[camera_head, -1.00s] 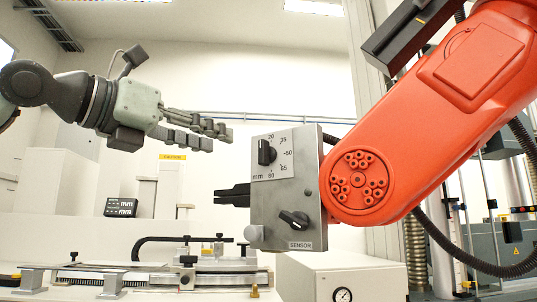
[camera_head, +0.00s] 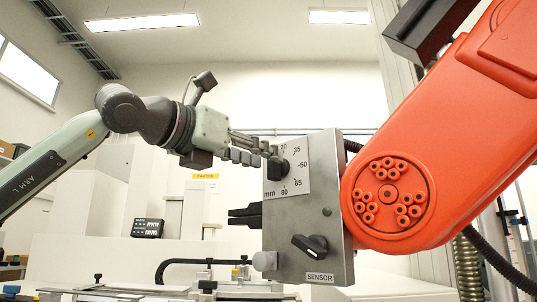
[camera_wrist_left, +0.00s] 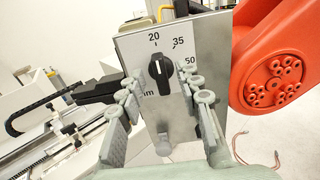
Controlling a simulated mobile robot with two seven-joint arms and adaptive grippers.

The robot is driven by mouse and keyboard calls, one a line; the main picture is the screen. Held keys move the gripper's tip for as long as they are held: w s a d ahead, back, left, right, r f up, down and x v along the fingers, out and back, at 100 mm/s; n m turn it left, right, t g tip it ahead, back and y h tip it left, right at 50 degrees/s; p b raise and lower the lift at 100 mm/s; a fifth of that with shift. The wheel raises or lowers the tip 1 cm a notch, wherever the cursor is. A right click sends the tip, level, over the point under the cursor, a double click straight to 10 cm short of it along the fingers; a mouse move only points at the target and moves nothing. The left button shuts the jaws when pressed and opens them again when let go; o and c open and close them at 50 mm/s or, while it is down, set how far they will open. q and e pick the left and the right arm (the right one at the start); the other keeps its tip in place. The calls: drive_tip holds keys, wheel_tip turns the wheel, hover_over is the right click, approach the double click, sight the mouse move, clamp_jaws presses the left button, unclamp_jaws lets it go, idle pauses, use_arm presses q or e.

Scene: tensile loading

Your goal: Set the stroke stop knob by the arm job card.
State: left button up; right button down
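The stroke stop knob (camera_wrist_left: 159,72) is black with a white pointer line, on a grey metal box (camera_wrist_left: 135,45) with a mm scale. In the left wrist view the pointer aims up, close to the 20 mark. My left gripper (camera_wrist_left: 166,86) is open, with one finger each side of the knob; contact is not visible. No job card can be made out. My right gripper is not in view.
A second black knob (camera_head: 310,246) labelled SENSOR sits lower on the box. Black jaws (camera_head: 245,214) stick out left of the box. A large orange arm (camera_head: 430,150) carries the box at right. A black mm display (camera_head: 147,228) stands at back left.

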sight(278, 167)
use_arm(q)
drive_tip(key=shift+x, duration=1.15)
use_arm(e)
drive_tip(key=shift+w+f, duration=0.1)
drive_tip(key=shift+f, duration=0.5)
use_arm(q)
clamp_jaws()
